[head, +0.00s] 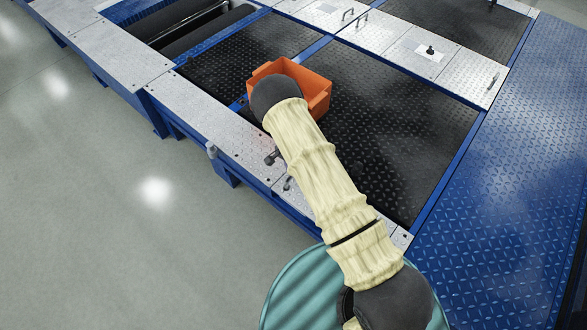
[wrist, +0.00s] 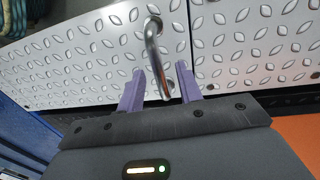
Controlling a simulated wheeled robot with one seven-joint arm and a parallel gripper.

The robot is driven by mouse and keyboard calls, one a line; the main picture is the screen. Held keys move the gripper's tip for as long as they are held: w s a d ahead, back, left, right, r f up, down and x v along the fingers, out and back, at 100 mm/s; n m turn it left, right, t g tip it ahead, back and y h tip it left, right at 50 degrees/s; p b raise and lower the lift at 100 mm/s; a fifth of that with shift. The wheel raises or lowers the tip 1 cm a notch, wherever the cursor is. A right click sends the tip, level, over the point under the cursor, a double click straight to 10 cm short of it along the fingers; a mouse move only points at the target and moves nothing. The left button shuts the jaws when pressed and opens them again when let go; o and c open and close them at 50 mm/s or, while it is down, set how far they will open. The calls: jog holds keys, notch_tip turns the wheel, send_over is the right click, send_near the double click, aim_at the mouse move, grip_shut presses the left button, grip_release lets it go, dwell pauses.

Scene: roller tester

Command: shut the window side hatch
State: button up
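In the wrist view, a silver tread-plate panel (wrist: 85,60) carries a bent metal bar handle (wrist: 153,45). The two purple fingers of my gripper (wrist: 159,76) stand apart, one on each side of this handle. They look open, with a gap at least on the right. Whether a finger touches the handle I cannot tell. In the head view, my arm reaches over the near silver plates (head: 205,105), and its end hides my gripper. Which plate is the window side hatch, and how far it stands open, is not clear.
An orange crate (head: 318,88) stands beside my arm's end on the black tread deck (head: 410,120). Several more handles sit on the far silver plates (head: 370,30). A blue tread ramp (head: 505,190) lies at right. The grey floor (head: 90,210) at left is clear.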

notch_tip(320, 180, up, 17)
jog(key=w+a+p, duration=0.1)
jog(key=p, duration=0.2)
jog(key=shift+a+r, duration=0.15)
jog(key=shift+a, duration=0.05)
jog(key=shift+w, duration=0.1)
dwell(0.6)
jog(key=s+d+r+n+t+y, duration=0.1)
jog(key=s+d+r+n, duration=0.1)
jog(key=s+d+r, duration=0.35)
jog(key=s+d+r+n, duration=0.1)
jog(key=s+d+r, duration=0.15)
jog(key=r, duration=0.55)
jog(key=s+d+r+n+t, duration=0.1)
jog(key=s+d+r+n, duration=0.25)
jog(key=s, duration=0.35)
jog(key=s+d+r+n+t, duration=0.2)
jog(key=s+d+r, duration=0.15)
jog(key=s, duration=0.35)
notch_tip(320, 180, up, 23)
jog(key=p, duration=2.3)
jog(key=shift+a+g, duration=0.3)
jog(key=shift+a, duration=0.15)
